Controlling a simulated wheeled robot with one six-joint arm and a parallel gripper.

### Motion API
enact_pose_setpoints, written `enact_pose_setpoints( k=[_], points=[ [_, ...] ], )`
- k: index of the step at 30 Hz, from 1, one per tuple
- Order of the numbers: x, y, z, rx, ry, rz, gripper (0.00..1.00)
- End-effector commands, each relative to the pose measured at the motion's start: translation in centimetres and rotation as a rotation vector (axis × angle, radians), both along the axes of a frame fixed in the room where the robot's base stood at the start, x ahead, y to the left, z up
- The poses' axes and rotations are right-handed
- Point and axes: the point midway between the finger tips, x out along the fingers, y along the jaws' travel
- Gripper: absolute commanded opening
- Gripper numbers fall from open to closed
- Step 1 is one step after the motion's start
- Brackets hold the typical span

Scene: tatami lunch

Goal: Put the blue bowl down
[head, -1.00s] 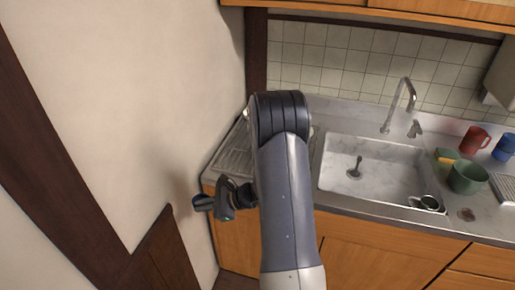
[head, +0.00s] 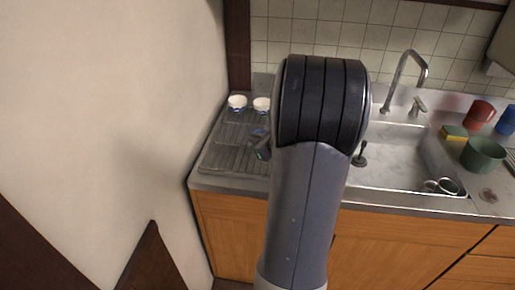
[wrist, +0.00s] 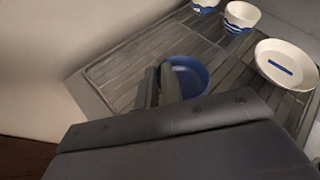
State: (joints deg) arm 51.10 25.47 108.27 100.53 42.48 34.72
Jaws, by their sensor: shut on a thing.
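The blue bowl (wrist: 189,74) is in my gripper (wrist: 160,84), over the grey slatted drainboard (wrist: 125,72) in the wrist view. My gripper is shut on the bowl's near left rim. I cannot tell whether the bowl touches the board or hangs just above it. In the head view the bowl (head: 260,134) shows only as a small dark blue patch beside my arm, and the drainboard (head: 218,158) lies left of the sink.
Two white-and-blue cups (head: 237,103) (head: 262,104) stand at the board's back. A white dish with a blue mark (wrist: 286,64) lies to the right in the wrist view. The sink (head: 395,160) is right of my arm. A wall borders the left.

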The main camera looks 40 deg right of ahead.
Motion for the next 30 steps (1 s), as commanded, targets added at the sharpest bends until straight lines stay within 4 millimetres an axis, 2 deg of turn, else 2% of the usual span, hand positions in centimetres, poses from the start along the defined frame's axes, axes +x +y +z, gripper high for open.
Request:
enact_pose_setpoints(
  k=[1, 3, 7, 14, 26, 27, 30],
  points=[
    [0.0, 0.0, -1.2, 0.004, 0.003, 0.001, 0.00],
    [0.0, 0.1, -2.2, 0.003, 0.002, 0.000, 0.00],
    [0.0, 0.1, -3.2, 0.002, 0.001, 0.002, 0.00],
    [0.0, 0.1, -6.2, 0.001, 0.001, 0.003, 0.00],
    [0.1, 0.1, -6.7, -0.003, -0.001, 0.004, 0.00],
    [0.1, 0.1, -6.8, -0.002, 0.000, 0.003, 0.07],
    [0.0, 0.1, -6.7, -0.002, 0.000, 0.003, 0.15]
  ],
)
